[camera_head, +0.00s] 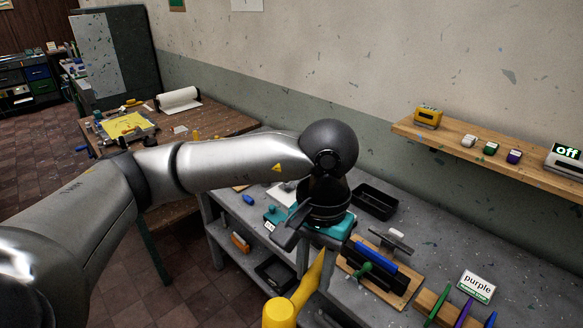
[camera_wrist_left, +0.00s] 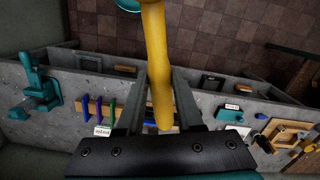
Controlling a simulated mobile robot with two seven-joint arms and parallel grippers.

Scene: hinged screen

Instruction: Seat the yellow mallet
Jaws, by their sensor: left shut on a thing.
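The yellow mallet (camera_head: 308,284) is held by my left gripper (camera_head: 303,232). In the head view its handle slants down and left to a round head at the bottom edge, in front of the bench. In the left wrist view the yellow handle (camera_wrist_left: 156,65) runs between the two dark fingers of my left gripper (camera_wrist_left: 158,112), and the head is cut off at the top edge. The gripper is shut on the handle. A wooden rack (camera_head: 431,303) with purple, green and blue upright pieces stands at the lower right. My right gripper is not in view.
The grey bench (camera_head: 425,220) holds a teal box (camera_head: 338,229) behind my gripper, a black tray (camera_head: 375,201), a wooden board with a blue block (camera_head: 376,256) and a "purple" sign (camera_head: 477,287). A wall shelf (camera_head: 480,153) hangs above. Bare bench top shows at the right.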

